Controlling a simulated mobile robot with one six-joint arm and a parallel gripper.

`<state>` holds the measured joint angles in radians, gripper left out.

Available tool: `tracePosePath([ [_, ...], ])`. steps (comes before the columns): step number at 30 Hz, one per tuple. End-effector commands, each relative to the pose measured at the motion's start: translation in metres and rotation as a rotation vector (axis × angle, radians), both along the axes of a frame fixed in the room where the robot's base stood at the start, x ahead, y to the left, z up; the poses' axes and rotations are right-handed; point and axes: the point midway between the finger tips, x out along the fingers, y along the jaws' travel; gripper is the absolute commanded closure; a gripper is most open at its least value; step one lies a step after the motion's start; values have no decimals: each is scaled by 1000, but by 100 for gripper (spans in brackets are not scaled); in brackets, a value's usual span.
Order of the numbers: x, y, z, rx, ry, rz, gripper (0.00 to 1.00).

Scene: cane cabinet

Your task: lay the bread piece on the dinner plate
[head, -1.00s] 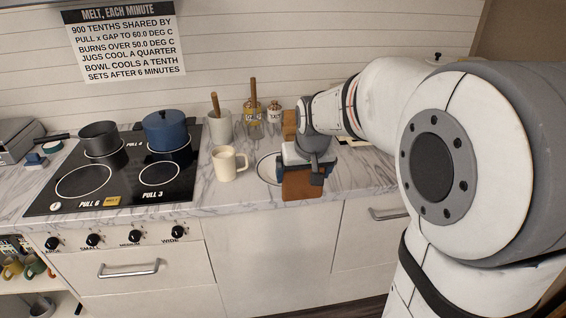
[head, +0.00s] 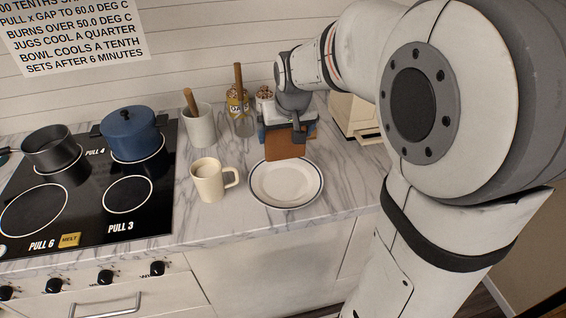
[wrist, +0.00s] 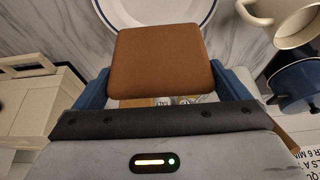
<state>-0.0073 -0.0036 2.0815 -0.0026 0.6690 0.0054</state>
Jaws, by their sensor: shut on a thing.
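The bread piece (wrist: 160,62) is a flat brown square with rounded corners. My gripper (head: 287,130) is shut on it, with blue fingers at its two sides in the wrist view. The bread piece also shows in the head view (head: 285,146), hanging below the gripper. The dinner plate (head: 286,184) is white with a dark blue rim and lies empty on the marble counter. In the head view the bread is at the plate's far edge and covers a bit of it. I cannot tell the gap between them. The plate's rim also shows in the wrist view (wrist: 205,22).
A cream mug (head: 208,181) stands just left of the plate. Behind it are a utensil crock (head: 199,130) and jars (head: 240,112). A cream appliance (head: 357,118) is at the right. The cooktop (head: 100,195) carries a blue pot (head: 132,135) and a dark pan (head: 50,149).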

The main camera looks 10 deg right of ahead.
Motion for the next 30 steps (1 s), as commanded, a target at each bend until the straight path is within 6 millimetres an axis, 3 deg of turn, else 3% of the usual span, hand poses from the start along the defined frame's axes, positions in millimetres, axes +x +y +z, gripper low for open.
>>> tracePosePath([
  [6, -1, 0, -41, 0, 5, 0, 30],
  [18, -1, -1, -87, 0, 5, -1, 30],
  [30, -1, -1, -94, 0, 1, -2, 30],
])
